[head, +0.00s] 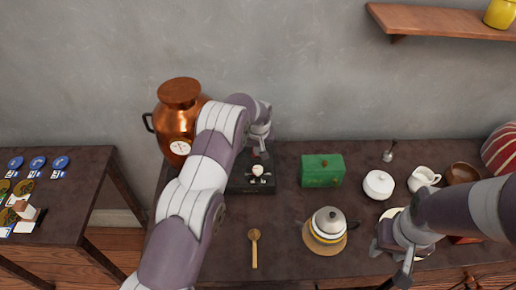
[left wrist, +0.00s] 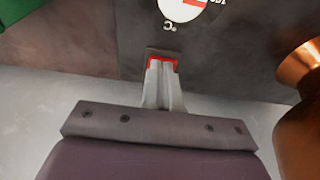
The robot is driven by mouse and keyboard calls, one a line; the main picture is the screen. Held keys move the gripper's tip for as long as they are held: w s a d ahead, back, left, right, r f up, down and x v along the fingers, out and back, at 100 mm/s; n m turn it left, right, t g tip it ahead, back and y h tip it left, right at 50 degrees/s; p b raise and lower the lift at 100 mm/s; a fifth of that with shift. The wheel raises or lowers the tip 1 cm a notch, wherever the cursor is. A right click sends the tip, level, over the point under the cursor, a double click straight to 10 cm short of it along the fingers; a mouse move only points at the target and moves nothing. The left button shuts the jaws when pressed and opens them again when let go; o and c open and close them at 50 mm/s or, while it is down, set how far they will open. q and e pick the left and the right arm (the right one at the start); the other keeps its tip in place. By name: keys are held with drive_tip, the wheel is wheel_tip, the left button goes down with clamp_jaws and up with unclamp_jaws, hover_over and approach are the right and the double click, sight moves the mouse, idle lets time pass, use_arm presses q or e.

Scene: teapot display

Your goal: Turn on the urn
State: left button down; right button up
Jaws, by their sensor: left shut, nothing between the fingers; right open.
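The copper urn (head: 180,110) stands at the back left of the table, with a white dial on its front; part of a copper body (left wrist: 303,110) shows at the right of the left wrist view. Beside it is a dark base unit (head: 237,185) with a white gauge (left wrist: 182,8) marked °C. My left gripper (head: 262,143) is over the back of this unit. In the left wrist view its shut, empty fingers (left wrist: 162,80) point at a red-edged piece (left wrist: 163,60), perhaps a switch; I cannot tell whether they touch. My right gripper (head: 392,262) is open at the front right.
A green box (head: 321,170) stands right of the base unit. A teapot (head: 328,221) on a round mat and a wooden spoon (head: 254,248) are in front. A white pot (head: 379,185) and white jug (head: 424,178) are at right. A separate side table (head: 85,170) is at left.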

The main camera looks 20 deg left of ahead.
use_arm(q)
drive_tip(key=shift+f+b, duration=0.3)
drive_tip(key=shift+b, duration=0.15)
drive_tip(key=shift+s+f+t, duration=0.1)
drive_tip(key=shift+t, duration=0.3)
drive_tip(key=shift+s+r, duration=0.1)
drive_tip(key=shift+r, duration=0.1)
drive_tip(key=shift+w+a+b, duration=0.15)
drive_tip(key=shift+w+b, duration=0.15)
drive_tip(key=shift+w, duration=0.15)
drive_tip(key=shift+w+a+r, duration=0.1)
drive_tip(key=shift+w+r, duration=0.2)
